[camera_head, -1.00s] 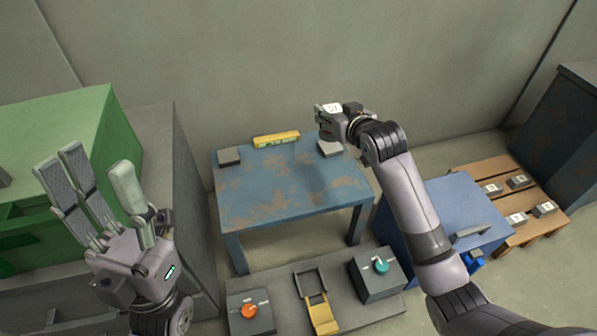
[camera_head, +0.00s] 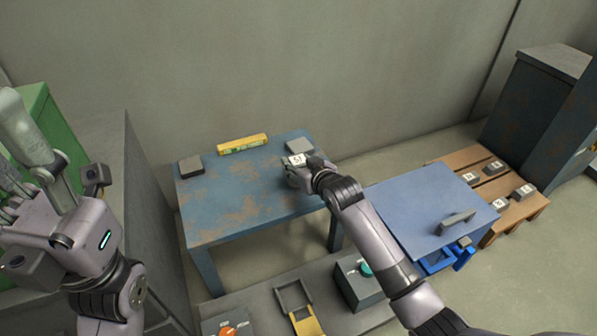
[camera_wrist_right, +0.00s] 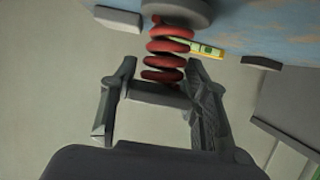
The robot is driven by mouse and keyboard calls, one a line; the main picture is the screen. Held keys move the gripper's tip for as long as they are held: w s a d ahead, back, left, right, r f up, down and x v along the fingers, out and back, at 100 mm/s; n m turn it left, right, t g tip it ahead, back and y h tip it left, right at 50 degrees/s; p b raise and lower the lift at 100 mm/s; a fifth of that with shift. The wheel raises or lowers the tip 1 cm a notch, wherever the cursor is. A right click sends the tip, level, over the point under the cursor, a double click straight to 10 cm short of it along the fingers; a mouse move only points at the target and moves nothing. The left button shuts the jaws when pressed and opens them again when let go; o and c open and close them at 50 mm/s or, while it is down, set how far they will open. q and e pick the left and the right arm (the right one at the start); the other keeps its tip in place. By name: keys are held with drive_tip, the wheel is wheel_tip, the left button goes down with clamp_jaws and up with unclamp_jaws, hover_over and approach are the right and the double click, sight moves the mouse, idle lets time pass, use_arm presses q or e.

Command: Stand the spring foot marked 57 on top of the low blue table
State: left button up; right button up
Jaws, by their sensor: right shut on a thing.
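My right gripper (camera_head: 298,172) is shut on the spring foot (camera_head: 297,159), whose pale top label appears to read 57. In the right wrist view, the foot's red coil (camera_wrist_right: 168,50) sits between the gripper's fingers (camera_wrist_right: 162,78), with a dark round end (camera_wrist_right: 178,10) toward the table. In the head view the foot is over the right part of the worn blue table (camera_head: 235,200); whether it touches the top I cannot tell. The gripper hides part of the foot. My left gripper (camera_head: 30,170) is at the left edge, fingers apart and partly cut off, seemingly empty.
Grey blocks sit at the table's back left (camera_head: 190,166) and back right (camera_head: 300,146) corners. A yellow level (camera_head: 242,144) lies along its back edge. A plain blue cabinet (camera_head: 415,205) and a wooden pallet (camera_head: 530,205) with several marked blocks stand right.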

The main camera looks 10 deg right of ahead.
drive_tip(key=shift+f, duration=0.55)
drive_tip(key=shift+r, duration=0.1)
drive_tip(key=o, duration=1.4)
drive_tip(key=shift+f, duration=0.2)
drive_tip(key=shift+o, duration=0.2)
